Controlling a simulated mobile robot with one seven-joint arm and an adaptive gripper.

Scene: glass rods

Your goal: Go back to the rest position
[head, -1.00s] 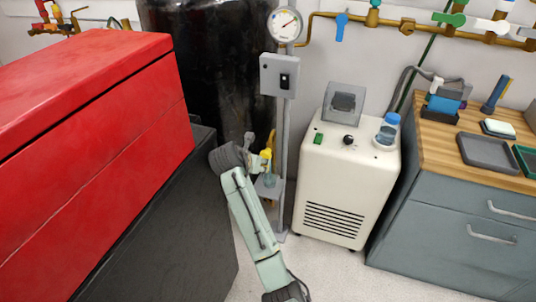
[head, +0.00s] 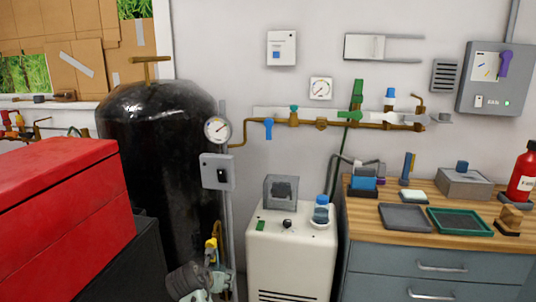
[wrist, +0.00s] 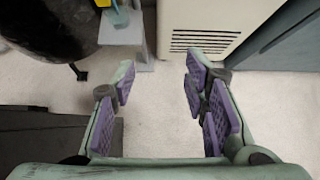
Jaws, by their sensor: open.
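My gripper (wrist: 160,80) shows in the wrist view with its two purple-padded fingers spread apart. Nothing is between them, only pale floor beyond. In the head view only a grey-green part of my arm (head: 195,282) shows at the bottom edge, in front of the black tank; the gripper itself is out of that view.
A red cabinet (head: 60,210) stands at left, beside a black tank (head: 160,150). A white chiller (head: 290,255) and a wood-topped bench (head: 420,197) stand at right. In the wrist view a grey stand (wrist: 120,35) is ahead-left; the floor (wrist: 160,110) below is clear.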

